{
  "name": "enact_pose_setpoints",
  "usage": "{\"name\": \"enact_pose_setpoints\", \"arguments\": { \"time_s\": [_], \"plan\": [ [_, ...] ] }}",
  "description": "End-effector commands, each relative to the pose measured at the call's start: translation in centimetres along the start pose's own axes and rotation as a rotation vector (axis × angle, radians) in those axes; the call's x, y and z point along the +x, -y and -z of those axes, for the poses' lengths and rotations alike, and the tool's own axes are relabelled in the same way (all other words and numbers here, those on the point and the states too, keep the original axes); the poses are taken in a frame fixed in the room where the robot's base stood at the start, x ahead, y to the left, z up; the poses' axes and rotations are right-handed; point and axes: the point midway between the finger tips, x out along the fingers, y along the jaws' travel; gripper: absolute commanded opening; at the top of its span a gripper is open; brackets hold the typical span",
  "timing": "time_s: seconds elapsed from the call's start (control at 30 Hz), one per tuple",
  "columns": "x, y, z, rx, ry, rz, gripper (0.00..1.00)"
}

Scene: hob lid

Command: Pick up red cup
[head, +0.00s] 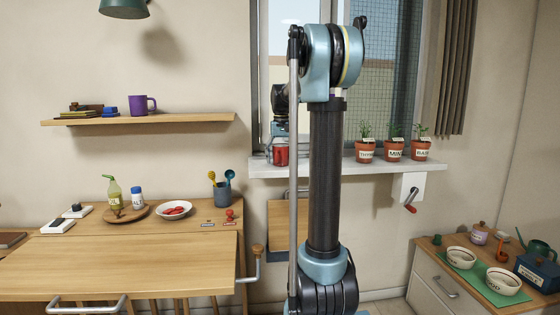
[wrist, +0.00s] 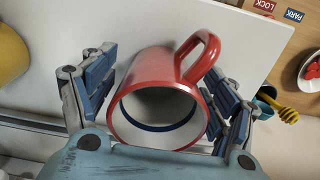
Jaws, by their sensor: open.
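The red cup (head: 282,156) stands on the white window sill (head: 340,167), partly hidden by my gripper and arm in the head view. In the wrist view the red cup (wrist: 150,68) has its pale open mouth facing the camera and its handle at the upper right. My gripper (wrist: 160,64) is open, with one finger on each side of the cup. The right finger is close to the handle; I cannot tell whether they touch. In the head view my gripper (head: 279,138) is at the cup, at the left end of the sill.
Several potted herbs (head: 394,150) stand on the sill to the right. A yellow rounded object (wrist: 10,55) is at the wrist view's left edge. A window is behind the sill.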

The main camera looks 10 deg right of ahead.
Motion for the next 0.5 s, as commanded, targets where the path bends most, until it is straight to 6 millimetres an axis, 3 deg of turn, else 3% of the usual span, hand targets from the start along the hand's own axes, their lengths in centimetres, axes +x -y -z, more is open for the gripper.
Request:
{"name": "enact_pose_setpoints", "arguments": {
  "time_s": [0.07,0.2,0.3,0.5],
  "plan": [
    [-0.01,0.00,0.01,0.000,0.000,0.000,0.76],
    [-0.02,0.00,0.01,0.000,0.000,0.000,0.45],
    [-0.03,0.00,0.01,0.000,0.000,0.000,0.27],
    [-0.04,0.01,0.00,0.000,0.000,0.000,0.27]
  ]
}}
